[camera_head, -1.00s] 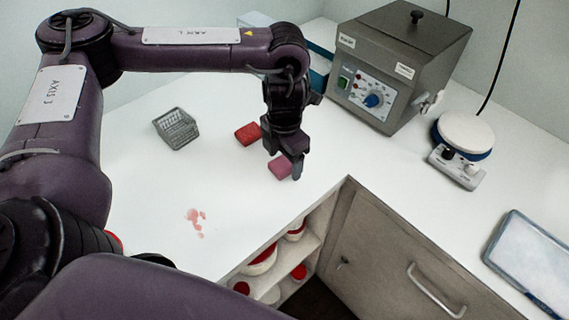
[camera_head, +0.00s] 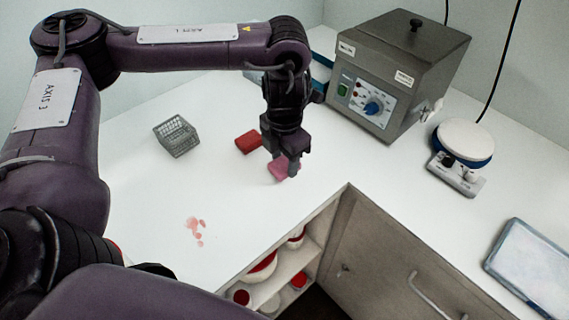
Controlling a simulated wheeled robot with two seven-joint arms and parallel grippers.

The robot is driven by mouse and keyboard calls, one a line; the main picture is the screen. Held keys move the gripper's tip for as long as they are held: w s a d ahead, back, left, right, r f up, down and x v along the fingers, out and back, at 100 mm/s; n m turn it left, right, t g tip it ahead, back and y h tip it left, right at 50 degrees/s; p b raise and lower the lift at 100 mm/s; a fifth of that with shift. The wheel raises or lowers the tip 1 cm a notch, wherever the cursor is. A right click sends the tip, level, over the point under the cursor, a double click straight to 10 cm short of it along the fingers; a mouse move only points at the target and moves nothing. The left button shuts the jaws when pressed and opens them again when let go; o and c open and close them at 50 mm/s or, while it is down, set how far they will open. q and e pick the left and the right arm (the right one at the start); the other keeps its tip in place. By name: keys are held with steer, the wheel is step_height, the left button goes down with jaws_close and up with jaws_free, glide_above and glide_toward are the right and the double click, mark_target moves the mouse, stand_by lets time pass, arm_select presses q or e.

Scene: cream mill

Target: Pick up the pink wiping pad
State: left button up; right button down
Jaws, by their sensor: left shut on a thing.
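The pink wiping pad (camera_head: 278,170) is at the fingers of my left gripper (camera_head: 285,168), over the white counter near its inner corner. The left gripper points down and is shut on the pad; its fingers hide part of the pad. I cannot tell clearly whether the pad is lifted off the counter. A red pad (camera_head: 248,142) lies on the counter just left of the gripper. My right gripper is not in view.
A grey wire basket (camera_head: 176,136) stands to the left. A pinkish spill (camera_head: 195,230) marks the counter in front. A grey machine (camera_head: 394,75) with a blue knob, a round-topped device (camera_head: 463,143) and a tray (camera_head: 530,268) are right. Open shelves (camera_head: 290,268) lie below the edge.

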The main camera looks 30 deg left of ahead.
mark_target(284, 163)
arm_select(q)
step_height(284, 163, up, 18)
steer(key=p, duration=0.3)
steer(key=shift+f, duration=0.2)
